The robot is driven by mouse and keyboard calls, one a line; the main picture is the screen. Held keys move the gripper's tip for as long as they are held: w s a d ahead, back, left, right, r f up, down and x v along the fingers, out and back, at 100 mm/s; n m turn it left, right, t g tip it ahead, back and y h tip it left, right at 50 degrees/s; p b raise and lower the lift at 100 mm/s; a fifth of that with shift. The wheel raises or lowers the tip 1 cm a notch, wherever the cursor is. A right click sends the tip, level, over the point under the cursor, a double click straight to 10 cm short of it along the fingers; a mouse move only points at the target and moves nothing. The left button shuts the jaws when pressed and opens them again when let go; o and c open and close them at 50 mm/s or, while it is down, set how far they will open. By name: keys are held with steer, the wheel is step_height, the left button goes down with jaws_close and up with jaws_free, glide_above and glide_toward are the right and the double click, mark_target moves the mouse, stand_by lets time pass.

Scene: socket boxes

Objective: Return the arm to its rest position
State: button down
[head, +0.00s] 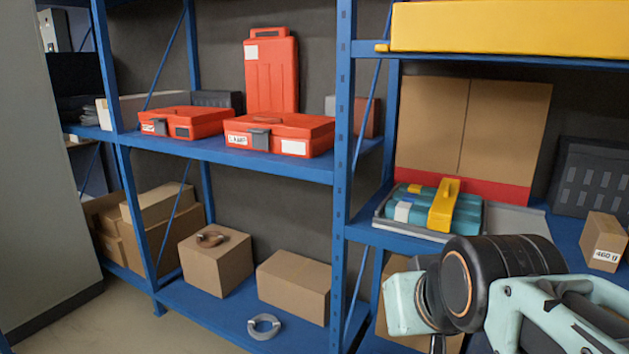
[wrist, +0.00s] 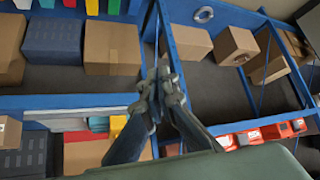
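My arm (head: 505,270) shows at the lower right of the head view, in front of the right-hand shelving bay; its gripper end is not clear there. In the wrist view my gripper (wrist: 160,78) points at the blue shelving, its two dark fingertips close together at the middle of the picture. No object shows between the fingers, and the gripper looks shut and empty.
Blue shelves hold orange cases (head: 279,135), a teal case with a yellow strap (head: 443,206), a small carton (head: 604,241) and larger boxes (head: 295,285). A grey ring (head: 264,327) lies on the lower shelf. A blue upright (head: 341,180) stands left of my arm.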

steer(key=s+d+f+g, duration=0.1)
steer(key=s+f+g, duration=0.25)
steer(key=s, duration=0.45)
step_height(320, 180, up, 24)
steer(key=p, duration=2.4)
steer(key=shift+w+m+t+p, duration=0.3)
steer(key=shift+t+p, duration=0.05)
steer(key=shift+p, duration=0.05)
